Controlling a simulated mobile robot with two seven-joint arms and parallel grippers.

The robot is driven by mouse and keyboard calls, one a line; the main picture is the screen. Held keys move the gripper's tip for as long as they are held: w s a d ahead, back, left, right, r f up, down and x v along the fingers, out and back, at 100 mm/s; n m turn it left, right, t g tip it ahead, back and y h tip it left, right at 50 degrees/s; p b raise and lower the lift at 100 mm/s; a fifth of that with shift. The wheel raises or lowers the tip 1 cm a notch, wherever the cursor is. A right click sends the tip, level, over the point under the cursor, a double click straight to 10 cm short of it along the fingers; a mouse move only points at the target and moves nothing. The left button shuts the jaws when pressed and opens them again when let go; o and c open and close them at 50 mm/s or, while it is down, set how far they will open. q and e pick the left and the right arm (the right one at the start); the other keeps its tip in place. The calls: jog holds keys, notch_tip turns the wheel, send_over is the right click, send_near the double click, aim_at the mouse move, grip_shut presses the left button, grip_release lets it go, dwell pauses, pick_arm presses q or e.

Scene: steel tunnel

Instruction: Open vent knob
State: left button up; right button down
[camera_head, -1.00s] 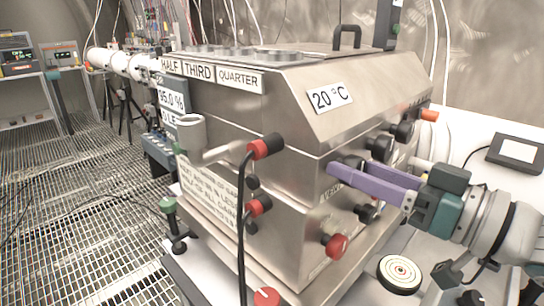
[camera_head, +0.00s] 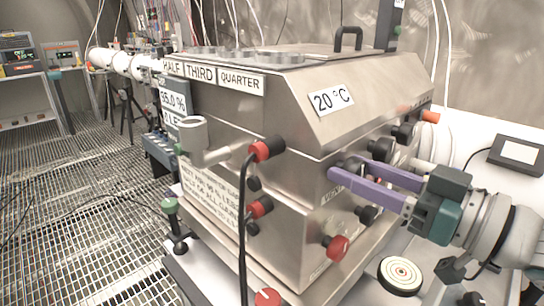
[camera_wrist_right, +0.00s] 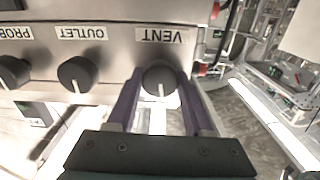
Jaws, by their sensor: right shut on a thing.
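The vent knob (camera_wrist_right: 160,80) is a round dark knob with a white pointer line on the steel box's side panel. In the right wrist view it sits between the two purple fingers of my right gripper (camera_wrist_right: 155,92), under the upside-down VENT label (camera_wrist_right: 165,36). The pointer line runs straight toward the gripper body. In the head view my right gripper (camera_head: 350,168) reaches in from the right, shut on the knob, and its fingers partly hide it. My left gripper is not in view.
The OUTLET knob (camera_wrist_right: 82,74) sits beside the vent knob in the wrist view. A red-capped fitting (camera_head: 336,247) sticks out below my gripper. A black cable (camera_head: 242,220) hangs at the box corner. A round white disc (camera_head: 400,275) lies in front of the box.

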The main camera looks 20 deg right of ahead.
jog(key=n, duration=0.4)
jog(key=shift+a+r+n, duration=0.1)
jog(key=shift+n, duration=0.2)
jog(key=n, duration=0.3)
jog(key=shift+n+p, duration=0.3)
jog(key=n, duration=0.3)
jog(key=shift+s+n, duration=0.1)
jog(key=shift+n, duration=0.2)
jog(key=n, duration=0.1)
jog(key=n+b, duration=0.1)
jog(key=n, duration=0.1)
jog(key=shift+a+f+n, duration=0.1)
jog(key=shift+f+n, duration=0.1)
jog(key=shift+n, duration=0.1)
jog(key=n+b, duration=0.1)
jog(key=n, duration=0.3)
jog(key=shift+f+n, duration=0.1)
jog(key=shift+n, duration=0.2)
jog(key=n+b, duration=0.1)
jog(key=n, duration=0.2)
jog(key=shift+f+n+b, duration=0.1)
jog(key=shift+n+b, duration=0.2)
jog(key=shift+b, duration=0.1)
jog(key=n+b, duration=0.2)
jog(key=n, duration=0.2)
jog(key=shift+n, duration=0.4)
jog(key=shift+n+b, duration=0.4)
jog(key=shift+n, duration=0.5)
